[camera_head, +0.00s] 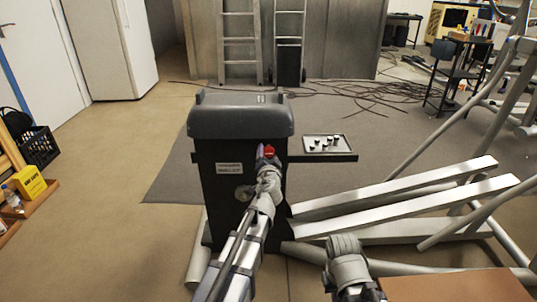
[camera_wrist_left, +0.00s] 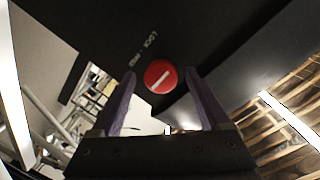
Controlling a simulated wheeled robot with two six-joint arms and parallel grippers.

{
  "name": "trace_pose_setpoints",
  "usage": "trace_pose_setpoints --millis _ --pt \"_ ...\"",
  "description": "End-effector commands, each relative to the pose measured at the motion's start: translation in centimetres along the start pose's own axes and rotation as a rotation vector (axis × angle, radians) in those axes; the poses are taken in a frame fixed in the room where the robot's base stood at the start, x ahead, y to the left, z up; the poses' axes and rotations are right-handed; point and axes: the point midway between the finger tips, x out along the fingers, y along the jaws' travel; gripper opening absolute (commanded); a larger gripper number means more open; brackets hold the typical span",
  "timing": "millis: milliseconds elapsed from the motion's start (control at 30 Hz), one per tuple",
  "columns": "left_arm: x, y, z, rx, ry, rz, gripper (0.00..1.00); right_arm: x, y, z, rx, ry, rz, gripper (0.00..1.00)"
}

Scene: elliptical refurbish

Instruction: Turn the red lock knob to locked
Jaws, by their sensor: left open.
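The red lock knob (camera_head: 269,151) is on the upper right of the dark front housing (camera_head: 222,180). In the left wrist view the round red knob (camera_wrist_left: 160,76) has a slanted white bar across its face and lettering beside it, including "LOCK". My left gripper (camera_head: 265,156) is at the knob. Its two purple fingers (camera_wrist_left: 156,82) are open, one on either side of the knob in the wrist view. I cannot tell whether they touch it. My right arm's end (camera_head: 345,258) is low, right of the housing; its fingers cannot be made out.
A tray (camera_head: 323,143) with several small dark parts sits on a shelf right of the housing. Pale rails (camera_head: 400,196) of the elliptical stretch to the right. A brown surface (camera_head: 455,286) is at lower right. Open floor (camera_head: 130,130) lies left; cables lie behind.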

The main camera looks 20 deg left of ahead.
Motion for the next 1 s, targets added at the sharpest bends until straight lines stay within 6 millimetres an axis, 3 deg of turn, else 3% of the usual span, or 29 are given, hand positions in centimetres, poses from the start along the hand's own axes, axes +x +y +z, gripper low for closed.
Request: trace_pose_setpoints --millis 333,767,867,1000 --pt "-5.8 0.0 0.0 -0.001 0.001 0.001 0.79 -0.6 0.1 0.0 -0.002 0.000 0.000 0.00" --pt "-6.3 0.1 0.1 -0.007 -0.012 0.000 0.79 -0.7 0.1 0.0 -0.002 0.000 0.000 0.00" --pt "-7.0 0.4 0.8 -0.034 -0.070 0.001 0.79 -1.0 0.1 0.1 -0.002 0.000 0.000 0.00" --pt "-9.2 2.2 3.2 -0.098 -0.250 0.034 0.79 -1.6 0.2 0.1 -0.002 0.000 0.001 0.00"
